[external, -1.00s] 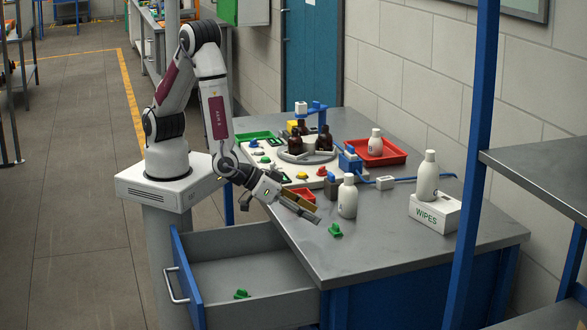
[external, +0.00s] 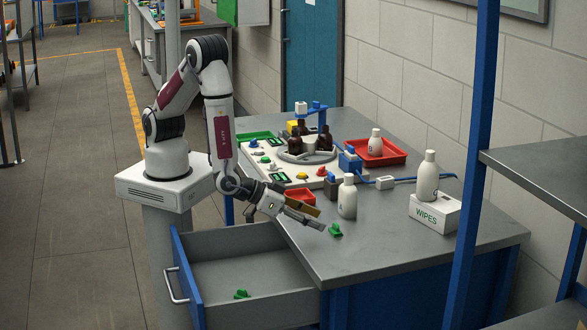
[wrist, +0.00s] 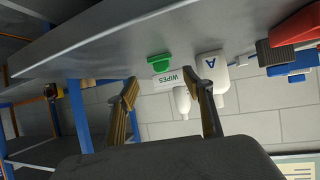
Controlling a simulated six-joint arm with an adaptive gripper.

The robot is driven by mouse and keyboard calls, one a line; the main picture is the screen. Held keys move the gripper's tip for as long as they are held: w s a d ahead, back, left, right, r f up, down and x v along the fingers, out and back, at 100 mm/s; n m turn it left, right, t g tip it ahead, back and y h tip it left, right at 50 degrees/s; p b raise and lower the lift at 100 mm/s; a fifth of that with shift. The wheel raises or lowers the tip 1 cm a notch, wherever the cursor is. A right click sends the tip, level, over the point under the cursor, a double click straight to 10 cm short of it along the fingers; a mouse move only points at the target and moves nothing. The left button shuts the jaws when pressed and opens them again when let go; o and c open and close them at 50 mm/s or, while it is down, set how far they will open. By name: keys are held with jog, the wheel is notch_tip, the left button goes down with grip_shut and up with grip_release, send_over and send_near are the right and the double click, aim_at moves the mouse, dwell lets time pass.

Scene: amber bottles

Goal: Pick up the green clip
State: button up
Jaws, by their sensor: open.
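A green clip (external: 335,230) lies on the grey table near its front edge. It also shows in the wrist view (wrist: 160,62), ahead of and between my fingertips. A second green clip (external: 241,294) lies in the open drawer below. My gripper (external: 319,218) is open and empty, its fingers pointing toward the clip on the table, with the tips just short of it and to its left in the external view. In the wrist view the fingers (wrist: 160,77) stand apart. I cannot tell whether a tip touches the table.
A white bottle (external: 347,197) stands close behind the table clip; a red bin (external: 300,196) is behind my gripper. A WIPES box (external: 435,214) with a bottle on it stands right. The open drawer (external: 240,262) juts out in front. The table's front right is clear.

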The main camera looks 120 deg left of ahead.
aim_at(336, 229)
jog(key=shift+w+a+f, duration=0.2)
jog(key=shift+w+a, duration=0.05)
jog(key=shift+w, duration=0.05)
jog(key=shift+x, duration=2.6)
jog(key=shift+s+f, duration=0.1)
jog(key=c, duration=0.8)
